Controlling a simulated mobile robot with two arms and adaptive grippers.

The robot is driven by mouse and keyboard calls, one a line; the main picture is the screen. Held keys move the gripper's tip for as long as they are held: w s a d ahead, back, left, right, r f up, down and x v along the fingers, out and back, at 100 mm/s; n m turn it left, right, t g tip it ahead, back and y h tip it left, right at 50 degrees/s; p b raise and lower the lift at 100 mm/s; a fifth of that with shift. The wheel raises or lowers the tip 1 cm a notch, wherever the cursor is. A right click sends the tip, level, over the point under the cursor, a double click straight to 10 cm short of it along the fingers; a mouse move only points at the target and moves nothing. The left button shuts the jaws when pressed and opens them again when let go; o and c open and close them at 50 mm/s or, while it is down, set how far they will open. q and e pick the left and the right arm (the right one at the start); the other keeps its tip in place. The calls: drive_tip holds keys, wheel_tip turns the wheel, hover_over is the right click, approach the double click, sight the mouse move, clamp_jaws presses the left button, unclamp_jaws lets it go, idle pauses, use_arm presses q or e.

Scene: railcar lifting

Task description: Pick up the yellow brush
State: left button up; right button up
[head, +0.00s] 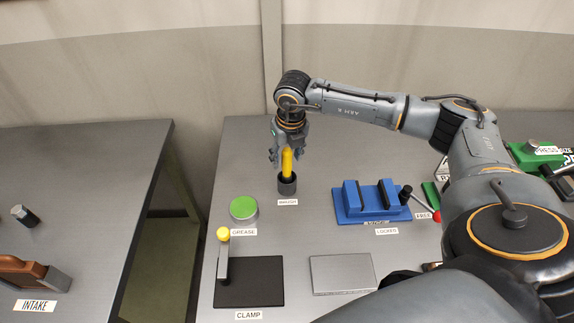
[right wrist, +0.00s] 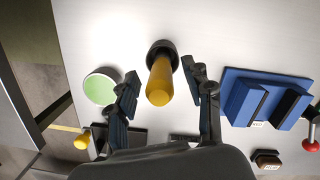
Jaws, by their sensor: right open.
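The yellow brush (head: 287,162) stands upright in a dark round holder (head: 287,186) on the grey table. My right gripper (head: 282,158) is above and around the top of the brush, pointing down. In the right wrist view the yellow brush (right wrist: 159,82) shows between the two open fingers of my right gripper (right wrist: 163,88), with a gap on each side. The dark holder (right wrist: 161,50) shows behind it. The fingers do not appear to touch the brush. My left gripper is not in view.
A green-topped grease tin (head: 243,209) stands left of the holder. A blue block fixture (head: 371,201) stands right of it. A clamp (head: 224,262) with a yellow knob and a grey plate (head: 342,274) are nearer the front. The intake table (head: 75,190) is left, across a gap.

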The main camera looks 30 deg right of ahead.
drive_tip(key=shift+w+f, duration=0.2)
drive_tip(key=shift+f, duration=0.8)
clamp_jaws()
wheel_tip(320, 180, up, 9)
drive_tip(key=b, duration=0.3)
drive_tip(key=shift+r, duration=0.55)
